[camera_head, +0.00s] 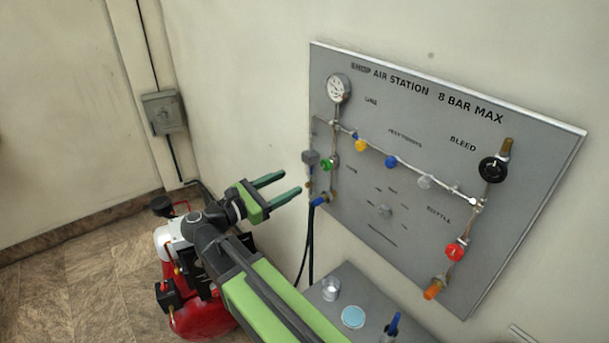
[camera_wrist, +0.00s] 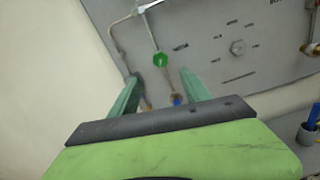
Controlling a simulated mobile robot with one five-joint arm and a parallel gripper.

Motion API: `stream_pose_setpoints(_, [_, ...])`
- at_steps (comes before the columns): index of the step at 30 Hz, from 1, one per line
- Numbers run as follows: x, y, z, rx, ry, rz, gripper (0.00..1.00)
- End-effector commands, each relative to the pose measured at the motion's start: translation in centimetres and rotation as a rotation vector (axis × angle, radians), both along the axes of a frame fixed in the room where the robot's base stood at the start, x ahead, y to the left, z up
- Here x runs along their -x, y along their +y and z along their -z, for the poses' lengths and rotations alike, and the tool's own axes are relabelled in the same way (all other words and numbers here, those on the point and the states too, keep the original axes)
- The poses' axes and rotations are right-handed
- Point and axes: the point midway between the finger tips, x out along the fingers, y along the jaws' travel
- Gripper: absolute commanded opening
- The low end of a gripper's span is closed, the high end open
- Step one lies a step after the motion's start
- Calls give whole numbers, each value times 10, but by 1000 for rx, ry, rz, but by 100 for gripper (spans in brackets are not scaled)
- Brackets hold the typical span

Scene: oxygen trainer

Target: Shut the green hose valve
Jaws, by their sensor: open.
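The green hose valve (camera_head: 331,160) is a small green knob on the left pipe of the grey wall panel (camera_head: 400,90). In the wrist view the green valve (camera_wrist: 160,59) lies beyond my fingertips, in line with the gap between them. My gripper (camera_head: 287,187) is open, its two green fingers pointing at the panel's left edge. The fingers (camera_wrist: 158,78) hold nothing in the wrist view. I cannot tell the exact distance to the valve, but no contact shows. How far the valve is turned cannot be told.
Yellow (camera_head: 361,146), blue (camera_head: 391,161) and red (camera_head: 455,252) knobs and a black handwheel (camera_head: 493,169) sit on the same panel. A grey box-shaped fitting (camera_head: 310,157) is just left of the valve. A red compressor (camera_head: 203,318) stands below; a grey bench (camera_head: 375,302) is at the front.

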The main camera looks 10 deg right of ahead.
Motion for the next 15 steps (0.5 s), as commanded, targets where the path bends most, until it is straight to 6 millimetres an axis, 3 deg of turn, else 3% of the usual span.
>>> stream_pose_setpoints(5, [10, 17, 0, 0, 0, 0, 55])
stream_pose_setpoints(15, [11, 17, 1, -8, -1, 2, 55])
